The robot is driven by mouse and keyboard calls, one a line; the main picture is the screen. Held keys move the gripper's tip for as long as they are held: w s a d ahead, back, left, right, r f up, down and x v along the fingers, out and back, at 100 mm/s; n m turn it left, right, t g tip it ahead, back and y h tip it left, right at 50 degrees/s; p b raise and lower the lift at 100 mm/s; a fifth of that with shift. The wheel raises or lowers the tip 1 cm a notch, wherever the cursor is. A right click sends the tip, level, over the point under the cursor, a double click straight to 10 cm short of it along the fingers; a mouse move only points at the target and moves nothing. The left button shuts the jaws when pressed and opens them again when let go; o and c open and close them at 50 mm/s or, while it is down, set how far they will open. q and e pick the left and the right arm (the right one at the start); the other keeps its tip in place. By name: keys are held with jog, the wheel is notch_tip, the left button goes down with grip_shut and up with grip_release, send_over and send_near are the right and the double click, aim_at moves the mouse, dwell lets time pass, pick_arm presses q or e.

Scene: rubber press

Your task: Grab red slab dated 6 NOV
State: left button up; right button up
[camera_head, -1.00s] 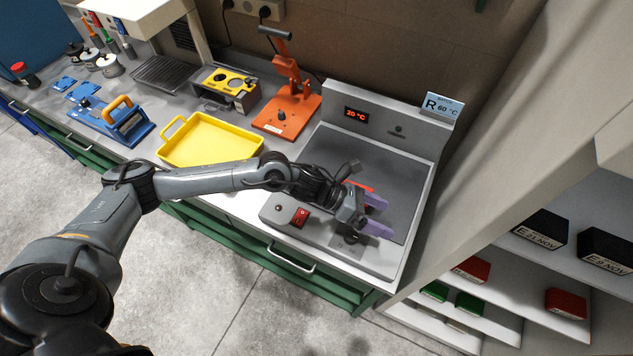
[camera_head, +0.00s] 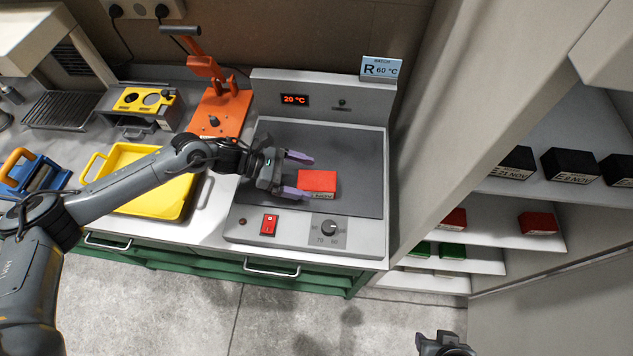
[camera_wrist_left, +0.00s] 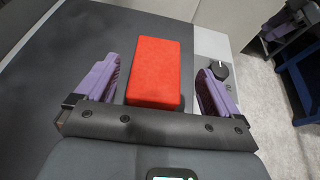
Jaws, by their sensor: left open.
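A red slab (camera_head: 317,181) lies flat on the dark plate of the heating unit (camera_head: 345,150). In the left wrist view the slab (camera_wrist_left: 155,72) lies between the spread fingers, with a gap on each side. Two more red slabs, (camera_head: 454,219) and (camera_head: 538,223), stand on the right shelf. My right gripper (camera_head: 445,346) is partly visible at the bottom edge; its jaws are unclear.
The heating unit has a red switch (camera_head: 269,224), a dial (camera_head: 328,227) and a display reading 20 °C. A yellow tray (camera_head: 128,155) and an orange press (camera_head: 218,112) stand to its left. Black slabs (camera_head: 570,165) and green slabs (camera_head: 452,251) fill other shelf places.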

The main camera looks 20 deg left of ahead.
aim_at(320, 180)
pick_arm(q)
jog(key=shift+p+x, duration=0.55)
jog(key=shift+x, duration=1.95)
jog(key=shift+w+r, duration=0.1)
jog(key=shift+w, duration=0.1)
jog(key=c, duration=1.3)
